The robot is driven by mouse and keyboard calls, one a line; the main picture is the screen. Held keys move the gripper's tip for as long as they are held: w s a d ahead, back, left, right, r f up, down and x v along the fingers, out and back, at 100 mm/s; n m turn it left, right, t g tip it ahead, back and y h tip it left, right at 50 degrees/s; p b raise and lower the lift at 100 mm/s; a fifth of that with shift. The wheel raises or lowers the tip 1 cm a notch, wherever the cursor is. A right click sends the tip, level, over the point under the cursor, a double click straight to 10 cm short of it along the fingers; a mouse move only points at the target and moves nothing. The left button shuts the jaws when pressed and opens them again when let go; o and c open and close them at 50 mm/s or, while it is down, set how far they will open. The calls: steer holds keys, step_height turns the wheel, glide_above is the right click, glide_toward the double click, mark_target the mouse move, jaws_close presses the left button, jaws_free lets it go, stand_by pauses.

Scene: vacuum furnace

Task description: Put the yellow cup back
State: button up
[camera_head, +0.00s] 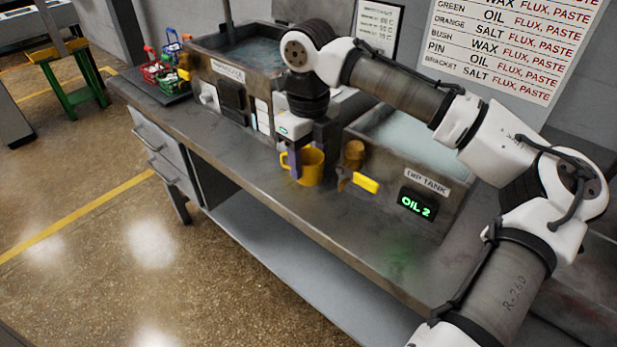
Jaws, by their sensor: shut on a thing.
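The yellow cup (313,168) is upright at the front of the workbench, in front of the tanks. My gripper (305,160) points down over it from above, with its dark purple fingers at the cup's left and right upper parts. The gripper is shut on the cup. The fingers hide part of the cup's rim and wall. I cannot tell whether the cup's base touches the bench top.
A tap-like brass fitting with a yellow handle (365,182) is just right of the cup. The dip tank (400,165) with a green "OIL 2" display (416,204) stands further right. Small red, green and blue baskets (165,70) are at the far left end. The bench's front strip (260,170) is clear.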

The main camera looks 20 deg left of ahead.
mark_target(309, 179)
steer(key=shift+f, duration=2.8)
steer(key=shift+f, duration=0.1)
steer(key=o, duration=1.2)
steer(key=shift+c, duration=0.2)
step_height(309, 179, up, 12)
steer(key=shift+r+b, duration=0.15)
steer(key=shift+b, duration=0.2)
